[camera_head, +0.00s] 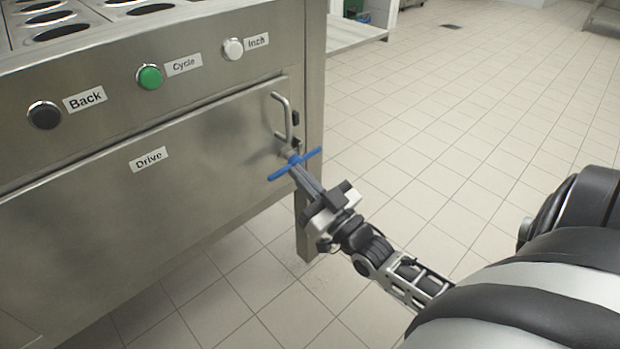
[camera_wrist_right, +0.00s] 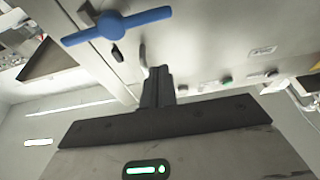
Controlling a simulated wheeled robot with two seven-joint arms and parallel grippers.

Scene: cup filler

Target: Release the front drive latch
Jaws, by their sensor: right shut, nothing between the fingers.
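The drive panel (camera_head: 150,210) is a steel door labelled "Drive" on the front of the machine. A blue bar-shaped latch handle (camera_head: 278,174) sits near the panel's right edge, below a bent metal pull handle (camera_head: 283,118). The blue latch also shows at the upper left of the right wrist view (camera_wrist_right: 115,25). My right gripper (camera_head: 299,168) reaches up from the lower right to the latch; its fingers overlap the middle of the bar. In the right wrist view the fingers (camera_wrist_right: 157,82) are shut and empty, to one side of the latch. Contact is unclear. My left gripper is not in view.
Above the panel are a black Back button (camera_head: 44,115), a green Cycle button (camera_head: 149,77) and a white Inch button (camera_head: 233,49). A machine leg (camera_head: 306,235) stands close to my right gripper. Tiled floor (camera_head: 470,110) lies open to the right.

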